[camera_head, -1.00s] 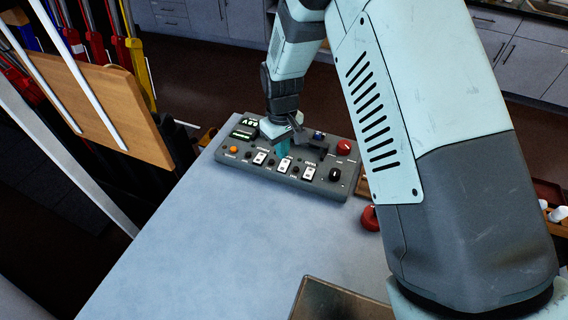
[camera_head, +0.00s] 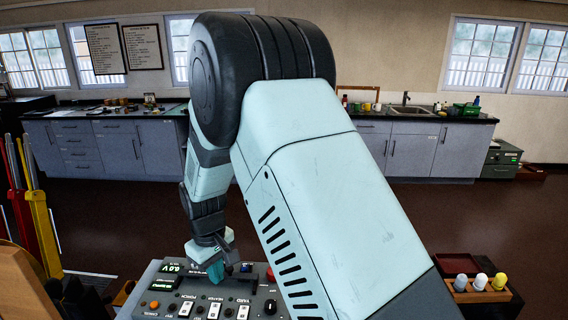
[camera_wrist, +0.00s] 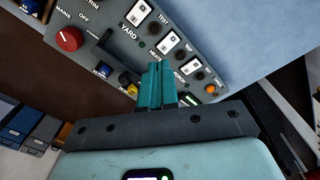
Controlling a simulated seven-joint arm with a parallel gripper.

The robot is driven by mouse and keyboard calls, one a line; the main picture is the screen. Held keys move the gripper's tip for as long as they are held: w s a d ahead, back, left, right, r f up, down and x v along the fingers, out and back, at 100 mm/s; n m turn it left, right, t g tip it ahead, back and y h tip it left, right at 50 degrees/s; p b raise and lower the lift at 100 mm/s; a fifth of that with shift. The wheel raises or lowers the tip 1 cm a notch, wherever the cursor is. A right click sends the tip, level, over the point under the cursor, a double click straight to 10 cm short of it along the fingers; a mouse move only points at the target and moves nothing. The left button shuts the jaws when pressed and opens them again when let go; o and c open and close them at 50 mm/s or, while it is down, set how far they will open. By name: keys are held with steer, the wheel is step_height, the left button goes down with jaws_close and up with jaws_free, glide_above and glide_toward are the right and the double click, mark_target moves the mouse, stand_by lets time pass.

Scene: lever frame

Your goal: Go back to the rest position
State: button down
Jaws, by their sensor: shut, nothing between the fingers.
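My gripper (camera_head: 218,271) is just above the grey control panel (camera_head: 187,297), with its teal fingers pointing down. In the wrist view the fingertips (camera_wrist: 155,72) are together, with nothing between them. Whether they touch the panel I cannot tell. The wrist view shows the panel's red mains knob (camera_wrist: 69,39), a dark lever (camera_wrist: 104,46) and white rocker switches (camera_wrist: 168,42). An orange button (camera_head: 154,304) is at the panel's left.
Yellow and red tall tools (camera_head: 40,220) stand at the left. Counters with grey cabinets (camera_head: 410,150) line the back wall. Open floor lies between.

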steer(key=s+d+r+m+t, duration=0.1)
steer(key=s+d+r+m, duration=0.1)
steer(key=d+r, duration=0.7)
steer(key=s+d+r+m+t, duration=0.1)
steer(key=d+r+m, duration=0.2)
steer(key=d+r, duration=0.55)
steer(key=s+d+r+m+t, duration=0.1)
steer(key=s+d+r+m, duration=0.1)
steer(key=s, duration=0.4)
steer(key=s+d+r+m+t, duration=0.1)
steer(key=s+d+r+m, duration=0.1)
steer(key=s+d+r, duration=0.3)
steer(key=s+d+r+m+t, duration=0.1)
steer(key=s+d+r, duration=0.2)
steer(key=s, duration=0.4)
steer(key=shift+s+d+r+m, duration=0.2)
steer(key=shift+d+m, duration=0.2)
steer(key=shift+d, duration=0.4)
steer(key=c, duration=1.8)
jaws_free()
steer(key=shift+w, duration=0.1)
steer(key=shift+c, duration=0.2)
